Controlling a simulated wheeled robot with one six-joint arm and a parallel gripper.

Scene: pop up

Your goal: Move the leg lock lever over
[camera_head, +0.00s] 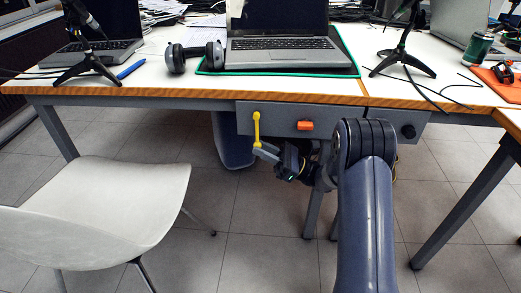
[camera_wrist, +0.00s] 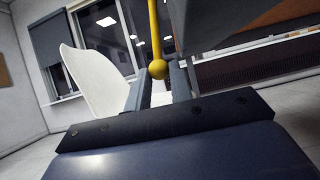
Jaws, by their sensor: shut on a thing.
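The leg lock lever (camera_head: 256,127) is a thin yellow rod with a ball at its end, on the left part of the grey panel under the desk's front edge. It hangs close to upright, with its ball low. My gripper (camera_head: 260,150) reaches it from the lower right and is shut on its lower end. In the wrist view the yellow lever (camera_wrist: 154,32) comes down from the top, and its ball sits between the two fingers of my gripper (camera_wrist: 162,75).
A white chair (camera_head: 100,200) stands at the left. The desk (camera_head: 190,93) above carries laptops, headphones and small tripods. A table leg (camera_head: 465,205) stands at the right.

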